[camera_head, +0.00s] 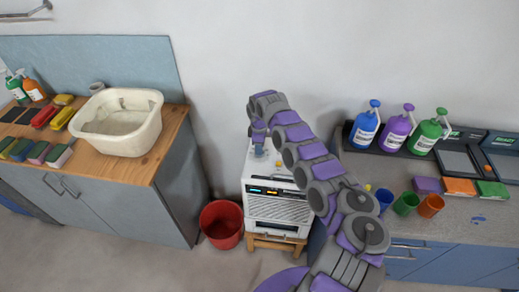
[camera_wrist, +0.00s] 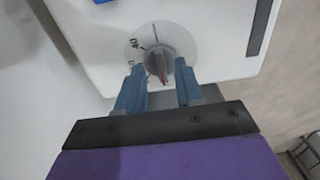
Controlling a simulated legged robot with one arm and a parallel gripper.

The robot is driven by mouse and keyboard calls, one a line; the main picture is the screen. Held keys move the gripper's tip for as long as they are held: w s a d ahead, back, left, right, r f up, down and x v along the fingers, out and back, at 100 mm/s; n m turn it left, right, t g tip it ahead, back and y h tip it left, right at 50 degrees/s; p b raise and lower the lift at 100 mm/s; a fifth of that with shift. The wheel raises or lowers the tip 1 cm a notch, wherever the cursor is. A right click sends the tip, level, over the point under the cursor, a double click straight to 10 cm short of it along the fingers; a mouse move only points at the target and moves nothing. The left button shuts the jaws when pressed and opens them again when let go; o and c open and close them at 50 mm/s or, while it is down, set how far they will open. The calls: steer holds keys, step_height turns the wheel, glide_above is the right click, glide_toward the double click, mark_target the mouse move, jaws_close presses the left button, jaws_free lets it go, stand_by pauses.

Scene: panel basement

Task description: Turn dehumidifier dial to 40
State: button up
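The white dehumidifier (camera_head: 278,208) stands against the wall between two counters, with a small lit display on its front. Its round dial (camera_wrist: 157,52) is on the top face in the wrist view, with a grey raised knob and printed marks. One mark at the dial's upper left looks like 40. A small reddish mark shows on the knob's near side; the exact setting is unclear. My gripper (camera_wrist: 160,74) is open, its two blue fingers pointing at the dial, one on each side of the knob's near part. I cannot tell whether they touch it. In the head view my gripper (camera_head: 259,147) is over the top.
A red bucket (camera_head: 222,224) stands on the floor left of the dehumidifier. A wooden counter with a white basin (camera_head: 118,121) is at left. The right counter (camera_head: 390,172) holds pump bottles, cups and sponges. A wooden stand (camera_head: 275,243) supports the dehumidifier.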

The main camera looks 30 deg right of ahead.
steer(key=shift+f, duration=0.45)
jaws_close()
